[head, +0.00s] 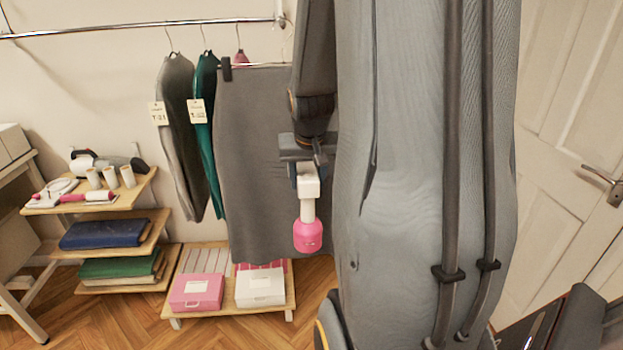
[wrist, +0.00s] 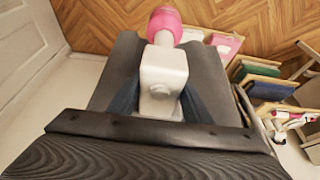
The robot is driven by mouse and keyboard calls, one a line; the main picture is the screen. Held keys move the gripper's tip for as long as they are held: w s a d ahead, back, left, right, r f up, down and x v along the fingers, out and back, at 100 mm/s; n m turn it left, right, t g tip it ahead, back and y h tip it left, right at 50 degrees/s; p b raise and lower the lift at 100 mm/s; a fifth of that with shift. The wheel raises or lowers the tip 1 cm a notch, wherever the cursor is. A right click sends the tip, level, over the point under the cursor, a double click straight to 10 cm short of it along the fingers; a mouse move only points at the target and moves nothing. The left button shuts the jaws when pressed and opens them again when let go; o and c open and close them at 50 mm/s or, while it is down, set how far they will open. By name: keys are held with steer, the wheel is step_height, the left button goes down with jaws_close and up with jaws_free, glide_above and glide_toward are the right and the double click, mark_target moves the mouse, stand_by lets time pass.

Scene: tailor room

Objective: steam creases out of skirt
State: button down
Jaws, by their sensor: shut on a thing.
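A grey skirt (head: 258,160) hangs from a clip hanger on the rail, partly hidden by my arm on its right side. My gripper (head: 308,172) is shut on a white and pink steamer (head: 307,232), whose pink end points down in front of the skirt. In the wrist view the steamer (wrist: 164,75) sits between my fingers, and the skirt (wrist: 205,75) spreads behind it. I cannot tell whether the steamer touches the cloth. No steam shows.
Grey and green tagged garments (head: 205,130) hang left of the skirt. A low platform (head: 240,307) below holds a pink box (head: 197,292) and a white box (head: 260,287). A tiered shelf (head: 150,190) with rolls and folded cloth stands left. A door (head: 565,120) is at right.

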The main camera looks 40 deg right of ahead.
mark_target(306, 208)
steer(key=w+a+f+b, duration=0.4)
steer(key=a+f+b, duration=0.2)
steer(key=b, duration=0.2)
steer(key=shift+w+a, duration=0.15)
steer(key=shift+w, duration=0.1)
stand_by(0.9)
stand_by(1.7)
steer(key=shift+s+d+f+p, duration=0.5)
steer(key=shift+s+d, duration=0.2)
steer(key=shift+d, duration=0.3)
steer(key=shift+s+d+f+p, duration=0.55)
steer(key=shift+s+d, duration=0.15)
steer(key=shift+d, duration=0.3)
steer(key=shift+s+d+f+p, duration=0.5)
steer(key=shift+s+d, duration=0.2)
steer(key=shift+d, duration=0.3)
steer(key=shift+s+d+f+p, duration=0.35)
steer(key=shift+d+p, duration=0.2)
steer(key=shift+p, duration=0.2)
steer(key=shift+s+d+f+p, duration=0.2)
steer(key=shift+s+d+p, duration=0.25)
steer(key=shift+p, duration=0.3)
steer(key=shift+d+p, duration=0.15)
steer(key=shift+p, duration=0.25)
steer(key=shift+s+d+f+p, duration=0.25)
steer(key=shift+d+p, duration=0.25)
steer(key=shift+p, duration=1)
steer(key=shift+s+d+f+p, duration=0.25)
steer(key=shift+d+f+p, duration=0.1)
steer(key=shift+p, duration=0.95)
